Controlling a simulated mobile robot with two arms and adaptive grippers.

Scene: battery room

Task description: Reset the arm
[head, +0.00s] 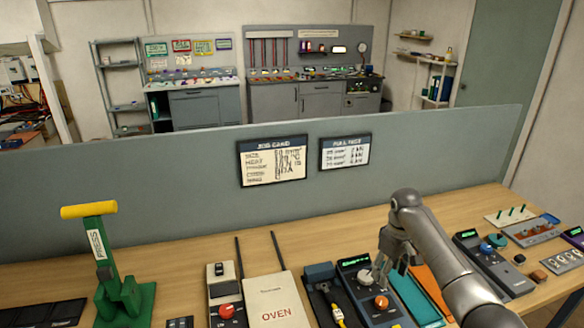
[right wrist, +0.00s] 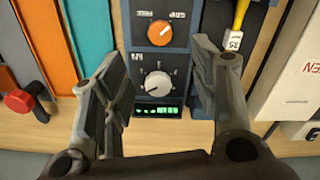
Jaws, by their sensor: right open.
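My right gripper (head: 388,268) is open and empty above a dark blue control unit (head: 352,264). In the right wrist view its two fingers stand wide apart (right wrist: 160,65), either side of the unit's grey knob (right wrist: 156,84). The unit also has an orange knob (right wrist: 160,33) and a lit green display (right wrist: 157,111). I cannot tell the exact height of the fingertips over the unit. My right arm (head: 440,245) reaches in from the lower right. My left gripper is not in view.
A teal tray (head: 415,301) lies right of the unit. A yellow-handled tool (head: 337,313) lies to its left, beside the oven box (head: 276,303). A green press (head: 122,295) with a yellow handle stands at the left. A grey partition (head: 430,143) runs behind the bench.

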